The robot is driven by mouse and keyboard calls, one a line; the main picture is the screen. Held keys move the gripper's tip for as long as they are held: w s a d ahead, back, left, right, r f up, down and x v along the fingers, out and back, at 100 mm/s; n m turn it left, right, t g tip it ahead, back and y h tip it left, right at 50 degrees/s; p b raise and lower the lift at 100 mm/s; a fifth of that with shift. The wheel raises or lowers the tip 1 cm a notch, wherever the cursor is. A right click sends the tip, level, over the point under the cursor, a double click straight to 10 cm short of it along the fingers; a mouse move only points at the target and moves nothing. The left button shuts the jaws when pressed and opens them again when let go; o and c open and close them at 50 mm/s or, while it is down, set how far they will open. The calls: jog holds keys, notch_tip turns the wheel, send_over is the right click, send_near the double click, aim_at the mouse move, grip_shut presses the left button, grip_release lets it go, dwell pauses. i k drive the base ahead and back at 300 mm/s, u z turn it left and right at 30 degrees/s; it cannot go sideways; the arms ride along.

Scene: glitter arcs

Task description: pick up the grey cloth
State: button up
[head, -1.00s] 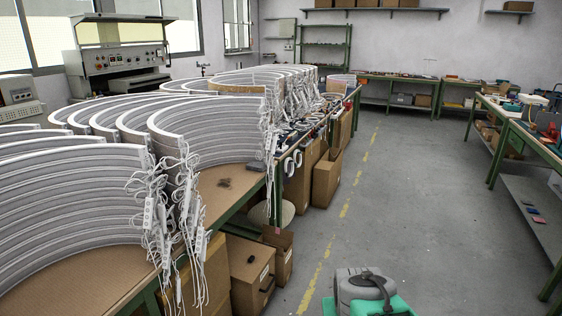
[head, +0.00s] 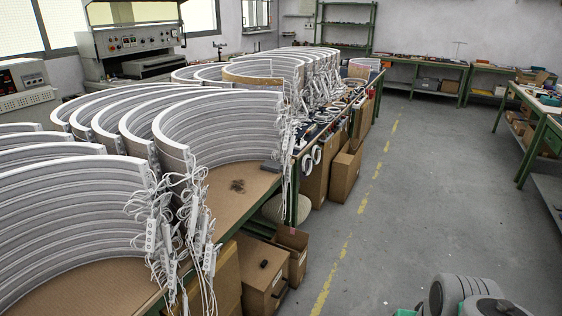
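I cannot make out the grey cloth for certain. A small flat dark grey thing (head: 271,166) lies near the table edge, at the end of the white arcs; it is too small to tell whether it is cloth. A dark tangled patch (head: 237,186) lies beside it on the brown table top (head: 225,205). My gripper is not in view; only a grey rounded part of my own arm shows at the bottom right, far from the table.
Stacked white arcs (head: 215,130) with hanging cables (head: 165,235) crowd the left table. Cardboard boxes (head: 263,280) stand below its edge. The grey floor (head: 420,180) with a yellow line is open to the right. Another bench (head: 540,140) stands at the far right.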

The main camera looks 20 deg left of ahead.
aim_at(269, 166)
jog(key=i, duration=2.95)
jog(key=u, duration=4.1)
